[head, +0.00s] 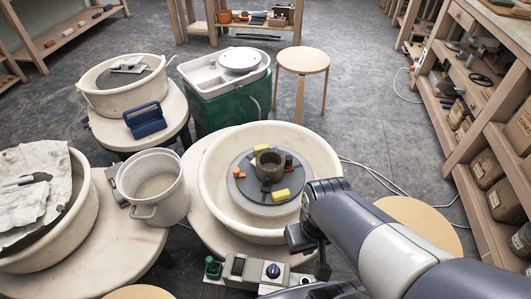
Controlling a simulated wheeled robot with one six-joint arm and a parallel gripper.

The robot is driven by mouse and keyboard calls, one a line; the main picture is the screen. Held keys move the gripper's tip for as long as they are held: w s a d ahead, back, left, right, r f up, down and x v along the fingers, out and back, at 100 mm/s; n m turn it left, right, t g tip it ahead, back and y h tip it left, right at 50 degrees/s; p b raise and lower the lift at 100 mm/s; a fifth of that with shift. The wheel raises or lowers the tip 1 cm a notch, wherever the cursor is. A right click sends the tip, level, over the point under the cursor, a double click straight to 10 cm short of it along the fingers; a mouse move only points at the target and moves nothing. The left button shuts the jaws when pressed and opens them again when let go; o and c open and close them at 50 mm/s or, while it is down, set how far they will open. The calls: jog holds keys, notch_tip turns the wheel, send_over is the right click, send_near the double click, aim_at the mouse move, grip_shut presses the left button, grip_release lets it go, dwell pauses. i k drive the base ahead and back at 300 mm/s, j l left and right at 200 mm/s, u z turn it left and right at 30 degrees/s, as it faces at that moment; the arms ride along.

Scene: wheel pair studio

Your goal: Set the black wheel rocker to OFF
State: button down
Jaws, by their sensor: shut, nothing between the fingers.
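The near wheel has a dark grey wheel head (242,189) inside a cream splash pan (213,180). A grey control box (253,277) stands at its front edge. On the box are a dark rocker switch (237,266) and a round blue-black knob (272,270). The rocker's position and any ON or OFF marks are too small to read. My gripper (322,271) is shut and empty, pointing down to the right of the box, apart from the rocker. My arm covers part of the pan's right side.
A brown clay pot (269,165), yellow blocks (281,195) and other small pieces sit on the wheel head. A green lever knob (213,268) stands left of the rocker. A cream bucket (153,187) is at left. A round stool seat (421,222) is at right.

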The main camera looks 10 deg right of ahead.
aim_at(237, 267)
jog(key=u, duration=0.9)
jog(key=k+l+u, duration=0.15)
jog(key=k, duration=0.15)
